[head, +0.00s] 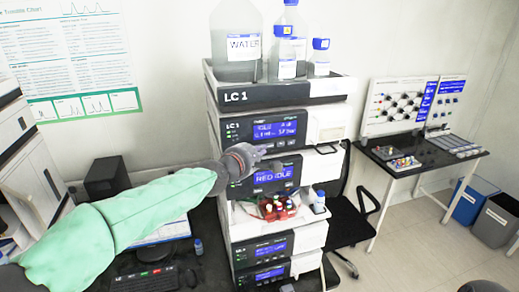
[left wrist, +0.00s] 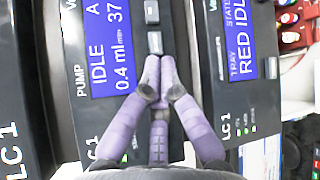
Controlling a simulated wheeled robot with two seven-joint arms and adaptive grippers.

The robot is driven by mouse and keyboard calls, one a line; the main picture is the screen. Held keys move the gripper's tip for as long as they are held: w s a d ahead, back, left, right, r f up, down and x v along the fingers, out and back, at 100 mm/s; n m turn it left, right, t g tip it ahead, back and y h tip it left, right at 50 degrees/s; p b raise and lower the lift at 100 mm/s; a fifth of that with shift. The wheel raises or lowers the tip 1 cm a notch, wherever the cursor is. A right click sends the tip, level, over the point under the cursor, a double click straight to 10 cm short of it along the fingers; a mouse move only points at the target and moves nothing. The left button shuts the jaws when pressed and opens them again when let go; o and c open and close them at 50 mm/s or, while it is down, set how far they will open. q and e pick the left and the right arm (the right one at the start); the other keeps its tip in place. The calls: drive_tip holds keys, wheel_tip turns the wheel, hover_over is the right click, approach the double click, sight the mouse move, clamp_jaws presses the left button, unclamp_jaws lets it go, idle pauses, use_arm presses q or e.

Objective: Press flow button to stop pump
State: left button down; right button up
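The LC 1 stack holds a pump module with a blue screen (head: 276,130). In the left wrist view the pump screen (left wrist: 108,48) reads IDLE, 0.4 ml and 37. Small grey buttons lie beside that screen, one of them (left wrist: 155,42) just beyond my fingertips. My left gripper (left wrist: 158,66) has its purple fingers together with nothing seen between them. In the head view my left gripper (head: 262,151) is at the front of the stack, just under the pump screen. I cannot tell whether the fingertips touch a button. My right gripper is not in view.
Below the pump, a tray module screen (head: 272,178) reads RED IDLE. A red rack of vials (head: 277,207) sits in the open bay beneath. A water bottle (head: 237,45) and smaller bottles stand on top. A black chair (head: 350,225) stands right of the stack.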

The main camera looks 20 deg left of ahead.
use_arm(q)
drive_tip(key=shift+s, duration=0.1)
drive_tip(key=shift+s+d+p, duration=0.35)
drive_tip(key=shift+s+p, duration=0.05)
drive_tip(key=shift+p, duration=0.1)
drive_tip(key=shift+s+d, duration=0.1)
drive_tip(key=shift+s, duration=0.1)
drive_tip(key=s+d+p, duration=0.2)
drive_tip(key=s+p, duration=0.1)
drive_tip(key=s, duration=0.1)
drive_tip(key=shift+s+d, duration=0.1)
drive_tip(key=shift+d, duration=0.3)
idle(1.4)
